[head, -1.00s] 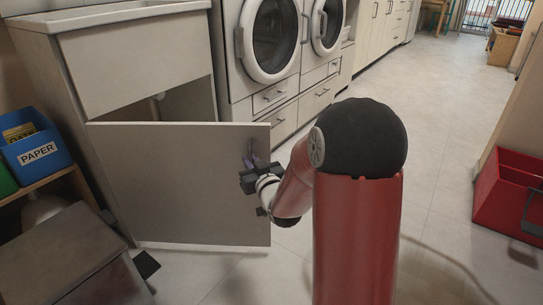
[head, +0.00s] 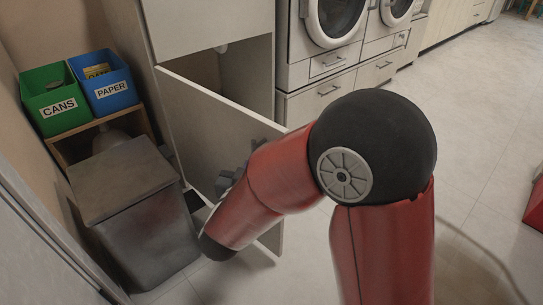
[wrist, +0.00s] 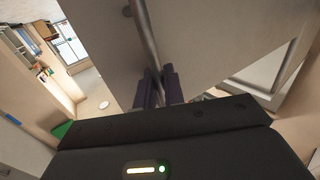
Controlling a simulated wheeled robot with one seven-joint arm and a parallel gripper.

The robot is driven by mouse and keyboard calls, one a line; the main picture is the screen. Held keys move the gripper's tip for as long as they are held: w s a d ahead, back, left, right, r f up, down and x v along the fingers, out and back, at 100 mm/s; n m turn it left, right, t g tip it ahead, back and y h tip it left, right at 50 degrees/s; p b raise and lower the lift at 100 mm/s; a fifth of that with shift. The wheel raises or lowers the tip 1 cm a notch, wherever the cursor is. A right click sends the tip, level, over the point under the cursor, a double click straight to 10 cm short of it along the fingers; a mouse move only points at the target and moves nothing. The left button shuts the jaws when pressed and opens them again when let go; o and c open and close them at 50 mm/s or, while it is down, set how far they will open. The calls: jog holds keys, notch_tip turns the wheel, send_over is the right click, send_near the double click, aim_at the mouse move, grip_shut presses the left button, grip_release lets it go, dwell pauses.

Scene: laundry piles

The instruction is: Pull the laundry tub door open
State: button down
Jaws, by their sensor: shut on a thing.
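The laundry tub door (head: 205,120) is a pale grey panel, hinged at its left edge and swung well out from the tub cabinet (head: 205,22). The cabinet's dark inside shows behind it. In the wrist view a metal bar handle (wrist: 146,42) runs down the door's face (wrist: 205,35). My gripper (wrist: 160,88) is shut on this handle, one dark finger on each side. In the head view my gripper (head: 230,180) is at the door's face near its free edge. My red arm hides the handle and part of the door there.
A dark grey bin (head: 130,200) stands left of the door, close to it. Behind it a green CANS box (head: 57,97) and a blue PAPER box (head: 107,88) sit on a wooden shelf. Washing machines (head: 335,35) stand right of the cabinet.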

jog(key=shift+s+a, duration=0.3)
jog(key=shift+a, duration=0.05)
jog(key=shift+r+h, duration=0.1)
jog(key=shift+h, duration=0.2)
jog(key=c, duration=1.7)
grip_release()
jog(key=v, duration=0.8)
